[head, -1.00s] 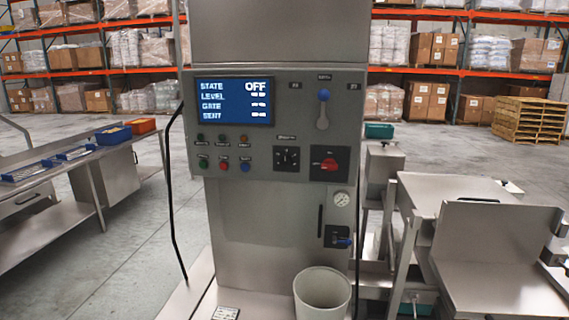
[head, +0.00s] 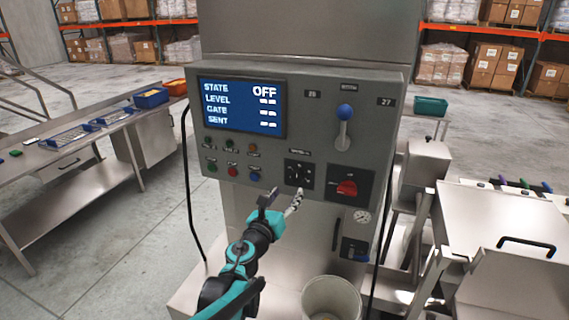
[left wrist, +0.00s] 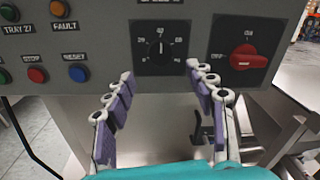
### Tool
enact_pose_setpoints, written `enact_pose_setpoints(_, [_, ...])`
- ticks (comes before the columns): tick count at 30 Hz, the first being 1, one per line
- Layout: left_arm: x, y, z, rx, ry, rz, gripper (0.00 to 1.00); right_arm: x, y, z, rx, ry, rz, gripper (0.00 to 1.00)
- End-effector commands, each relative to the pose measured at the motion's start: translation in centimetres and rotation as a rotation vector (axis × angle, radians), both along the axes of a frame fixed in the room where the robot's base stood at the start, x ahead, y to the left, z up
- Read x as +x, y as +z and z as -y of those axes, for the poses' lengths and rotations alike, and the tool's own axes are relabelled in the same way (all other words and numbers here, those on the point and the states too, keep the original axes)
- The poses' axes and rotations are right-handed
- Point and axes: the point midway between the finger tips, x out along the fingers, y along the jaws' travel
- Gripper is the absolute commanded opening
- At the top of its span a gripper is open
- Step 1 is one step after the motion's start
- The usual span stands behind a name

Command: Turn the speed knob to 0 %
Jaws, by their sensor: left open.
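The speed knob (head: 299,174) is a small black dial on a black plate, on the lower front of the grey control panel (head: 230,152). In the left wrist view the knob (left wrist: 158,48) shows between and beyond my fingertips, its white mark pointing about straight up. My left gripper (head: 283,196) is just below the knob in the head view. The gripper also shows in the left wrist view (left wrist: 163,82), open and empty, with purple finger pads apart and not touching the knob. My right gripper is not in view.
Right of the knob is a red rotary switch (head: 347,187); left are several coloured buttons (head: 233,171). A blue-knobbed lever (head: 344,125) is above. The screen (head: 243,106) reads STATE OFF. A pale bucket (head: 331,298) stands below, and a steel table (head: 75,190) is at left.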

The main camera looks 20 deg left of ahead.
Motion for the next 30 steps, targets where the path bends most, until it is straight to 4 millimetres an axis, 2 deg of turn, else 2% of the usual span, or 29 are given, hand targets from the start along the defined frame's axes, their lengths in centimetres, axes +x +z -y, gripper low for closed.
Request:
enact_pose_setpoints(5, [1.9,-0.4,0.4,0.033,-0.012,-0.002,0.55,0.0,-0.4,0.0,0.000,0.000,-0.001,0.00])
enact_pose_setpoints(15, [7.0,-0.3,0.8,0.029,-0.010,-0.002,0.55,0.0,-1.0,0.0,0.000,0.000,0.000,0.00])
enact_pose_setpoints(19, [7.7,-0.3,0.8,0.028,-0.010,-0.001,0.55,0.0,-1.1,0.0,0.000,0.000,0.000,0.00])
enact_pose_setpoints(26, [7.8,-0.2,0.8,0.027,-0.009,-0.001,0.55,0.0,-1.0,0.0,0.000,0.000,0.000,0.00])
enact_pose_setpoints(27, [7.8,-0.2,0.8,0.027,-0.009,-0.001,0.53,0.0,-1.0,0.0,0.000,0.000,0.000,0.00])
enact_pose_setpoints(30, [7.8,-0.2,0.8,0.027,-0.009,-0.001,0.26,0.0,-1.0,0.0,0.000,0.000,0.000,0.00])
